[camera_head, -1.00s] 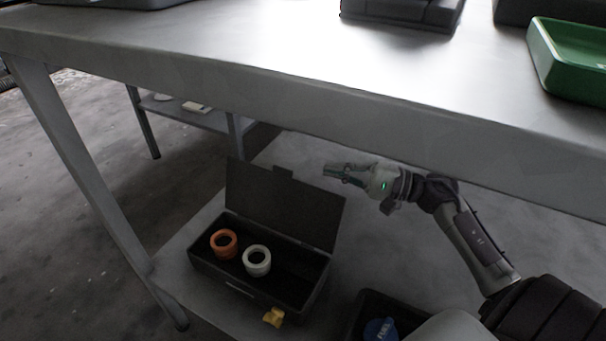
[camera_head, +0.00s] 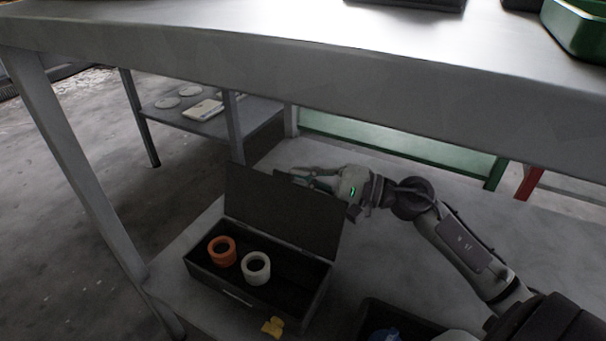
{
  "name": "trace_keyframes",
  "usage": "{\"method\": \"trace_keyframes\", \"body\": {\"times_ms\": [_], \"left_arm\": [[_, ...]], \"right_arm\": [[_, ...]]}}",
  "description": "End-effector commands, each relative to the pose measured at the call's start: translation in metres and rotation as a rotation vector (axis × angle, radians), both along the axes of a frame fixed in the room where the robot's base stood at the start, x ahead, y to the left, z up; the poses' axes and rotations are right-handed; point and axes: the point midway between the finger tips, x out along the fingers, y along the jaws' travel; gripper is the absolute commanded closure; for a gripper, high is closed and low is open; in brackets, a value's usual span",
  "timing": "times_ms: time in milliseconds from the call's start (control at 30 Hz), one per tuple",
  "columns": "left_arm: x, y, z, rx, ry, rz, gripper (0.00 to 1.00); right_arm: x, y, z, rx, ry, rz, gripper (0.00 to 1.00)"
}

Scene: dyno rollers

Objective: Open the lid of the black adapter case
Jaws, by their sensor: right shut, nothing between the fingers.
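The black adapter case (camera_head: 232,286) stands on the lower shelf under the grey table. Its lid (camera_head: 285,212) is raised and stands upright at the back edge. An orange ring (camera_head: 222,250) and a white ring (camera_head: 256,268) sit inside at the left and middle; the right part is empty. My right gripper (camera_head: 292,174) is behind the lid's upper edge, pointing left, shut with nothing in it. The lid partly hides its fingers, and I cannot tell if they touch it. My left gripper is not in view.
A yellow piece (camera_head: 272,326) lies in front of the case. A dark bin (camera_head: 372,318) with a blue item (camera_head: 384,335) stands to its right. The table's front edge (camera_head: 300,75) runs above my right arm. A green tray (camera_head: 578,28) is on the tabletop.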

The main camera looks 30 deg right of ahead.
Motion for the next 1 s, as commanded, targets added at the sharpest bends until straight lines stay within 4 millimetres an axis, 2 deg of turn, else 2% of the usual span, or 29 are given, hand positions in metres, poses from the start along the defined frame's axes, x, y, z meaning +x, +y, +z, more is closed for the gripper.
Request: {"method": "trace_keyframes", "body": {"times_ms": [100, 233, 633, 767, 1000], "left_arm": [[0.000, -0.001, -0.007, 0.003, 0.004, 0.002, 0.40], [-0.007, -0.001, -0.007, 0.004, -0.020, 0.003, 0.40], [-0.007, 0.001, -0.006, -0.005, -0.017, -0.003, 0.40], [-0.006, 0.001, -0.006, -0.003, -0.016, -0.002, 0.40], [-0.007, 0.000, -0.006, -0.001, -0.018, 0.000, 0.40]], "right_arm": [[-0.007, 0.011, 0.004, -0.078, -0.049, 0.003, 1.00], [-0.013, 0.022, 0.009, -0.157, -0.094, 0.003, 1.00], [-0.015, 0.024, 0.011, -0.175, -0.103, 0.000, 1.00], [-0.020, 0.018, 0.010, -0.173, -0.102, -0.001, 1.00], [-0.050, -0.012, 0.009, -0.173, -0.099, -0.003, 1.00]]}}
